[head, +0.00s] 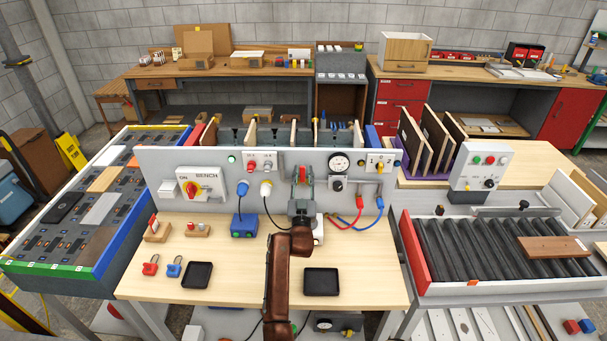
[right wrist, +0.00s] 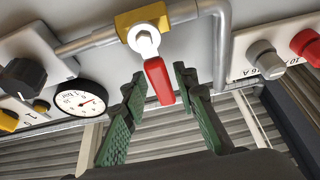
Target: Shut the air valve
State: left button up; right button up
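The air valve (right wrist: 141,24) is a brass body with a white hub on a grey pipe, large in the right wrist view. Its red lever (right wrist: 159,80) points away from the body, roughly crosswise to the pipe there. In the head view the red lever (head: 303,174) shows small on the upright panel. My right gripper (right wrist: 157,88) has its green-padded fingers apart on either side of the lever, with narrow gaps visible. It also shows in the head view (head: 302,183), reaching up to the panel. My left gripper is not in view.
A pressure gauge (head: 340,162) and black knob (head: 337,185) sit right of the valve. Red and blue hoses (head: 357,220) hang close to my right wrist. A bench switch (head: 200,186) is at left. Black trays (head: 321,281) and padlocks (head: 174,267) lie on the bench.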

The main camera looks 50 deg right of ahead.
aim_at(303, 167)
jog(key=shift+o, duration=0.3)
jog(key=shift+a+r, duration=0.1)
jog(key=shift+r, duration=0.05)
jog(key=shift+r, duration=0.1)
notch_tip(303, 167, up, 10)
jog(key=shift+f, duration=0.1)
dwell(0.6)
